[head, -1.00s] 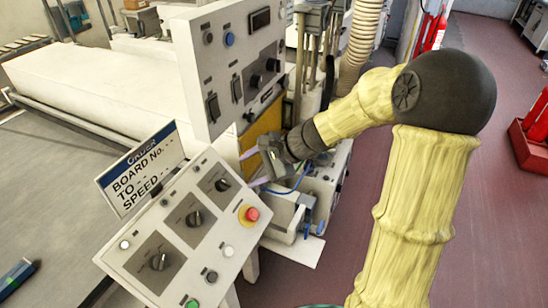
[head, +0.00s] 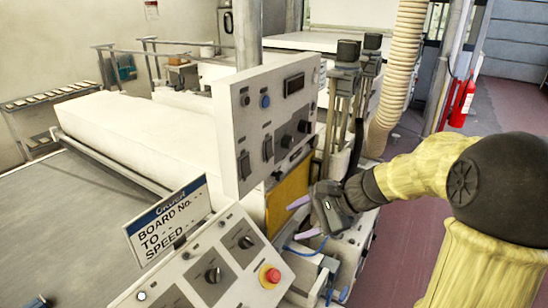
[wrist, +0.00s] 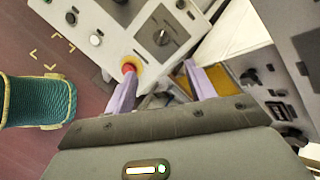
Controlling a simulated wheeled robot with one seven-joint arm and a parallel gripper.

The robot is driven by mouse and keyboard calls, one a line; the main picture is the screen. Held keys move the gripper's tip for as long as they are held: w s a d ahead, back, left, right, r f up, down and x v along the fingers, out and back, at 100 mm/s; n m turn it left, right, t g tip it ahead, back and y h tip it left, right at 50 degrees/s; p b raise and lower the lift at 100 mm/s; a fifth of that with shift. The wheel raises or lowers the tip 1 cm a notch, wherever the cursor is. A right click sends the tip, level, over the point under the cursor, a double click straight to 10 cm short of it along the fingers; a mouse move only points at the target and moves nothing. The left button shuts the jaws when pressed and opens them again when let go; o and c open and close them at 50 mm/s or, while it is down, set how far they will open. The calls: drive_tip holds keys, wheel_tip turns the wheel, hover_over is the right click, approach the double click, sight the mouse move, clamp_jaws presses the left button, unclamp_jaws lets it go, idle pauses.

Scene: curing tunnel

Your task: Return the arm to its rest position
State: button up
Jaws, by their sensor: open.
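My gripper (head: 302,219) is at the end of my yellow-sleeved arm, right of the sloped control panel and in front of the yellow plate under the upright switch box. Its two pale purple fingers are apart, with nothing between them. In the wrist view my gripper (wrist: 163,88) shows its fingers spread. The red stop button (wrist: 129,68) appears beside the left finger there. The arm is bent at its dark elbow joint and reaches in from the right.
The sloped control panel (head: 196,262) with its red stop button (head: 269,276) stands close left of my gripper. The upright switch box (head: 230,135) is just behind. A ribbed hose (head: 398,75) and a fire extinguisher (head: 462,102) stand beyond. Open red floor (head: 515,105) lies at the right.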

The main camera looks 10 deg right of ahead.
drive_tip(key=s+d+f+n+g+h, duration=0.1)
drive_tip(key=s+d+f+n+h, duration=0.2)
drive_tip(key=s+f+n+h, duration=0.6)
drive_tip(key=s+f+n, duration=0.1)
drive_tip(key=s+n, duration=0.3)
drive_tip(key=s, duration=0.1)
drive_tip(key=shift+f, duration=0.25)
drive_tip(key=shift+w, duration=0.1)
drive_tip(key=shift+c, duration=0.2)
drive_tip(key=c, duration=0.3)
drive_tip(key=shift+c, duration=0.3)
